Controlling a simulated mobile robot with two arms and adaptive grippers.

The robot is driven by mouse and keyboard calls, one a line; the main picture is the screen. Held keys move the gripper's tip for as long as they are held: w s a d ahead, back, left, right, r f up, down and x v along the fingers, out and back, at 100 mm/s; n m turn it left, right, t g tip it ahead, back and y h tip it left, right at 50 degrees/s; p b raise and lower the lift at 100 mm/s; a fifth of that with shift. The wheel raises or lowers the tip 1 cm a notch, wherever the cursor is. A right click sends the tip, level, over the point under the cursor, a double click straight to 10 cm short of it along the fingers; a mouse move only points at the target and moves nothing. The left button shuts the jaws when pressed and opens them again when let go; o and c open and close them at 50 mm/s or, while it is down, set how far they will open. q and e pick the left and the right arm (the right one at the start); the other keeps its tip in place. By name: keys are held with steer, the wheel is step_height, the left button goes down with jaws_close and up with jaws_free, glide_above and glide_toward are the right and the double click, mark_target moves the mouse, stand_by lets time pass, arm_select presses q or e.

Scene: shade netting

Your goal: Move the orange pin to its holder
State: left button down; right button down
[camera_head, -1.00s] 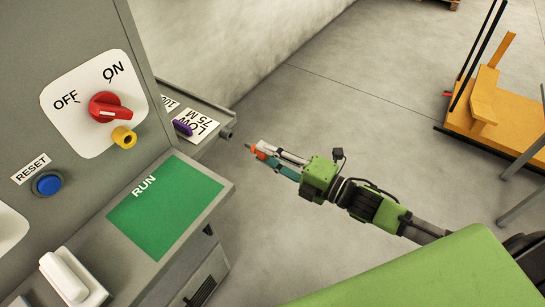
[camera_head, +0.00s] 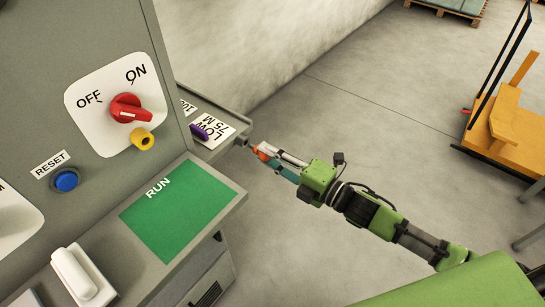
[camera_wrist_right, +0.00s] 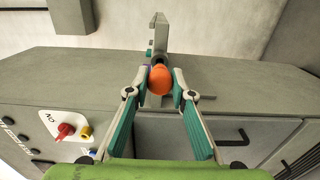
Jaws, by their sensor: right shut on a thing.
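My right gripper (camera_head: 270,156) is shut on the orange pin (camera_head: 263,152), and its arm comes in from the right. The pin's orange head shows between the two fingers in the right wrist view (camera_wrist_right: 160,80). Its tip points left toward a small dark cylindrical piece (camera_head: 241,141) at the corner of the grey ledge. The tip is very close to that piece; I cannot tell whether they touch. Whether that piece is the holder is not clear. My left gripper is not in view.
A purple pin (camera_head: 205,131) stands by the "LOW 75 M" label (camera_head: 222,130) on the ledge. The grey cabinet carries a red switch (camera_head: 126,107), a yellow part (camera_head: 142,139) and a green RUN panel (camera_head: 172,212). Open floor lies right of the ledge.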

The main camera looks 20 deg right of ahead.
steer(key=shift+x, duration=0.9)
stand_by(0.8)
steer(key=shift+w+a, duration=0.2)
steer(key=shift+w, duration=0.15)
stand_by(0.4)
steer(key=shift+w+a, duration=0.2)
steer(key=shift+w, duration=0.05)
steer(key=c, duration=1.7)
jaws_free()
steer(key=shift+s, duration=0.1)
steer(key=v, duration=1.2)
